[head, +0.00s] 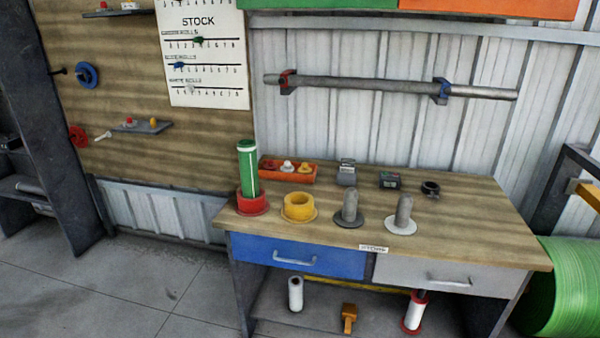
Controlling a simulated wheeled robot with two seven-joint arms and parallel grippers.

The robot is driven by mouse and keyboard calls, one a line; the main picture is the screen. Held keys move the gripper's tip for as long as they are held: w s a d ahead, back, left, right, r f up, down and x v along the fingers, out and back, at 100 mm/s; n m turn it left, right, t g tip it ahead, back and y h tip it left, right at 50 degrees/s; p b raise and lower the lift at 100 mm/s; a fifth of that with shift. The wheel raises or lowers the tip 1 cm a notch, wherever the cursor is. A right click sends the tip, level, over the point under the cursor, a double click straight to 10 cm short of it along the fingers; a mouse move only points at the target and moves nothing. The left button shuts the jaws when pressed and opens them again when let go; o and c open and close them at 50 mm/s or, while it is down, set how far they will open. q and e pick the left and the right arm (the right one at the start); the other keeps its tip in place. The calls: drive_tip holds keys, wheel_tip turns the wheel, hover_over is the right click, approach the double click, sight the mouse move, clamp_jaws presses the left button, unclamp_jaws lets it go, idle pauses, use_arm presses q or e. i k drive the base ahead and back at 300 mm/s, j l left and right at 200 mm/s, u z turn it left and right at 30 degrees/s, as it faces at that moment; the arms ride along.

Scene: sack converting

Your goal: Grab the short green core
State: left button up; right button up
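A green core (248,168) with a white band near its top stands upright at the left end of the workbench (455,215). Its lower end is in or behind a red flanged holder (252,204); I cannot tell how deep it sits. It is the only green core I see on the bench, so I cannot compare its length with another. Neither of my grippers is in view.
Beside the core are a yellow ring holder (298,207) and two grey pegs on discs (350,208) (402,216). An orange tray (287,170) sits behind. A blue drawer (295,257) is below. A large green roll (568,285) stands at right.

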sight(249, 163)
drive_tip(key=i+j+z, duration=0.1)
drive_tip(key=i+j, duration=0.35)
drive_tip(key=j, duration=0.2)
drive_tip(key=i+j+z, duration=0.15)
drive_tip(key=i+j, duration=0.1)
drive_tip(key=j, duration=0.1)
